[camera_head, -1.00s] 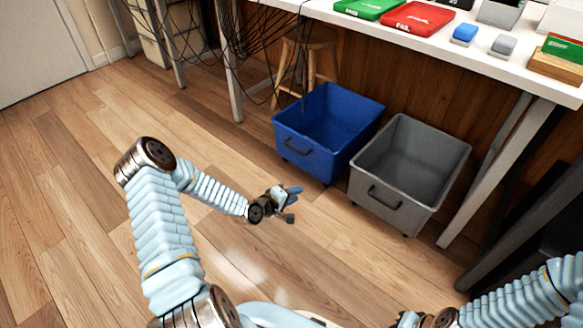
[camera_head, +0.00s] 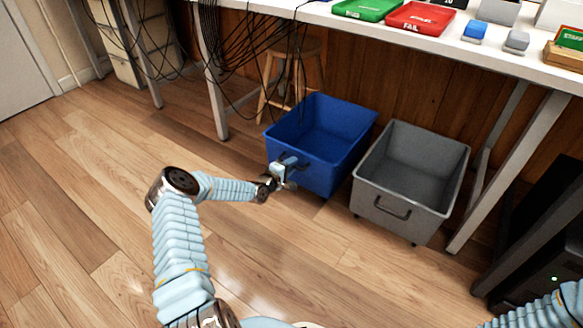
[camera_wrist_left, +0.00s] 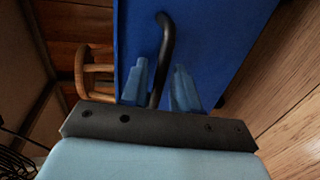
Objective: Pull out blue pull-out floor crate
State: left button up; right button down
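The blue floor crate (camera_head: 318,180) stands on the wooden floor under the table edge, with a dark bar handle on its front. My left gripper (camera_head: 290,170) is at that front. In the left wrist view, the black handle (camera_wrist_left: 165,45) runs between the two blue fingers of the left gripper (camera_wrist_left: 160,85), with the blue crate wall (camera_wrist_left: 215,35) behind. The fingers are apart, one on each side of the handle, with a gap visible on the right side. Only my right arm shows, at the lower right of the head view; its gripper is out of frame.
A grey crate (camera_head: 375,190) stands close to the right of the blue one. A wooden stool (camera_head: 268,95) and hanging cables (camera_head: 235,50) are behind and to the left. The table (camera_head: 490,60) is above. The floor (camera_head: 100,190) in front and left is clear.

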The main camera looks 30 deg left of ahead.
pick_arm(q)
jog(key=shift+w, duration=0.35)
grip_shut()
jog(key=f+p+v, duration=0.1)
jog(key=f+v, duration=0.2)
jog(key=v, duration=1.3)
jog(key=s+f+p+v, duration=0.1)
jog(key=f+p+v, duration=0.1)
jog(key=v, duration=1.5)
jog(key=shift+s+f, duration=0.5)
jog(key=shift+f, duration=0.4)
jog(key=shift+d, duration=0.1)
grip_release()
